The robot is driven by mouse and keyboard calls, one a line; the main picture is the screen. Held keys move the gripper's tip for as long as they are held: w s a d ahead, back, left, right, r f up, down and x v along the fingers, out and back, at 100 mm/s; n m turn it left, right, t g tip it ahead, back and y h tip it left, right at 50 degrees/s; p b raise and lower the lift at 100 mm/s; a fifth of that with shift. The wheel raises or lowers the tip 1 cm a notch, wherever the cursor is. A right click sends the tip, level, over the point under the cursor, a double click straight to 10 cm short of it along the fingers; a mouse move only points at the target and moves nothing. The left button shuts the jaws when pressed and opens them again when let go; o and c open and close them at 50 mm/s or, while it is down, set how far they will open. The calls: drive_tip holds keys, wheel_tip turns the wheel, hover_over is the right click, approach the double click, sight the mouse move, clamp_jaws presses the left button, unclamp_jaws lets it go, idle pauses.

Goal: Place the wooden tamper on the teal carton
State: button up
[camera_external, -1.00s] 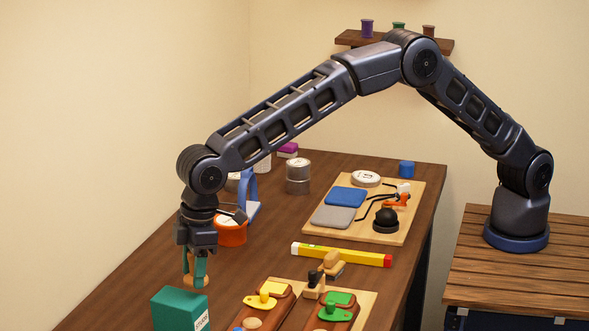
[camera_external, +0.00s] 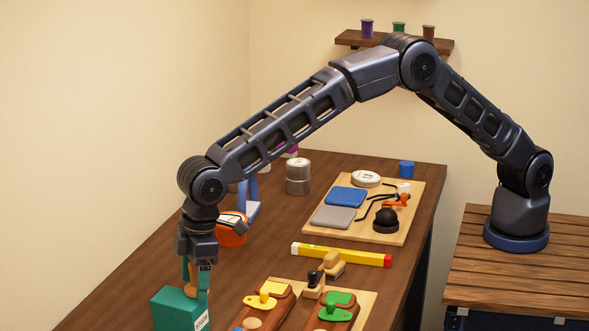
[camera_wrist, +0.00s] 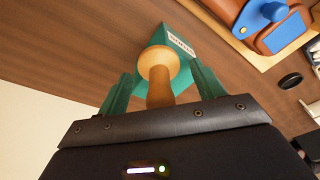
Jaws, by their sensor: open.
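The teal carton (camera_external: 172,306) stands at the near left of the table, with a white label on one side. It also shows in the wrist view (camera_wrist: 160,36), beyond the tamper. The wooden tamper (camera_wrist: 160,72) lies between the two teal fingers of my gripper (camera_wrist: 165,82), with gaps on both sides. In the external view my gripper (camera_external: 198,284) is low at the carton, one finger overlapping its right part. Only a sliver of the tamper (camera_external: 186,268) shows there. Whether its base touches the carton is hidden.
A wooden board with a yellow-topped piece (camera_external: 266,297) and a green-topped piece (camera_external: 336,304) lies right of the carton. A yellow level (camera_external: 340,255) lies behind. An orange container (camera_external: 232,236) stands behind my gripper. Bare table (camera_external: 130,270) lies left of the carton.

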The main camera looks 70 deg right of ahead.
wheel_tip(320, 180, up, 12)
drive_tip(key=s+d, duration=0.1)
drive_tip(key=shift+d, duration=0.15)
drive_tip(key=shift+s, duration=0.1)
